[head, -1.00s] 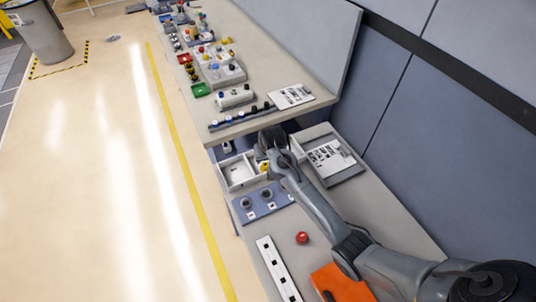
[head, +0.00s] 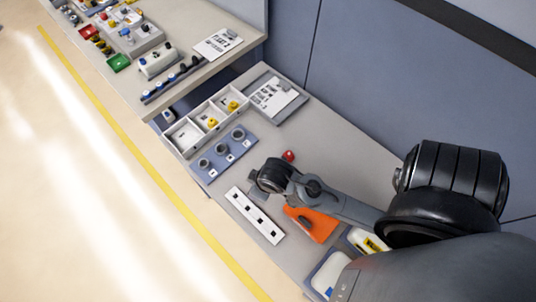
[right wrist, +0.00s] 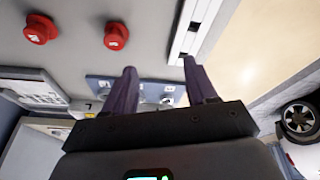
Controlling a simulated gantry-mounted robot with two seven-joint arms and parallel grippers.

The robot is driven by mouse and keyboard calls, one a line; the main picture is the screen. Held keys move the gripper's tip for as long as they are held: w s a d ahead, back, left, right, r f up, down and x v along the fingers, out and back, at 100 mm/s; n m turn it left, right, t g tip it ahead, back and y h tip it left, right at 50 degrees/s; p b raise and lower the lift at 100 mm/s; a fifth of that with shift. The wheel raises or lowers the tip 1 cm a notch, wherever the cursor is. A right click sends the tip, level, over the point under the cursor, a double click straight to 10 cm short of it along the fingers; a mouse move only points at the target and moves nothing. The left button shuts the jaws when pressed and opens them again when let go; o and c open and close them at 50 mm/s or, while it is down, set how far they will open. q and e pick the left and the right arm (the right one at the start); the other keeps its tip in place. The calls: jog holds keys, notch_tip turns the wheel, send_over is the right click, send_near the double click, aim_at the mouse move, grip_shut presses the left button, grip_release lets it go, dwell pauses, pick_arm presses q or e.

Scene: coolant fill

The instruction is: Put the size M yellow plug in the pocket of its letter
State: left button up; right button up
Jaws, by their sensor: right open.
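Two yellow plugs lie in the white three-part tray (head: 184,154) in the head view: one (head: 212,122) in the middle compartment, one (head: 233,106) in the far compartment. The near compartment looks empty. Their letters are too small to read, so I cannot tell which is M. My right gripper (head: 258,190) is above the near table, between the white strip and a red plug, apart from the tray. My left gripper is out of view.
A blue-grey board (head: 213,172) with round grey pieces stands beside the tray. Two red plugs (right wrist: 40,29) (right wrist: 117,34) stand on the table. A white strip (head: 250,214) with dark squares and an orange item (head: 318,226) lie nearby. A grey tray holds a printed sheet (head: 276,95).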

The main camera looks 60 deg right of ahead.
jog(key=shift+n, duration=0.5)
jog(key=s, duration=0.1)
jog(key=s+a+r, duration=0.1)
jog(key=s, duration=0.1)
jog(key=s+r, duration=0.1)
jog(key=shift+s+a, duration=0.35)
jog(key=shift+a, duration=0.05)
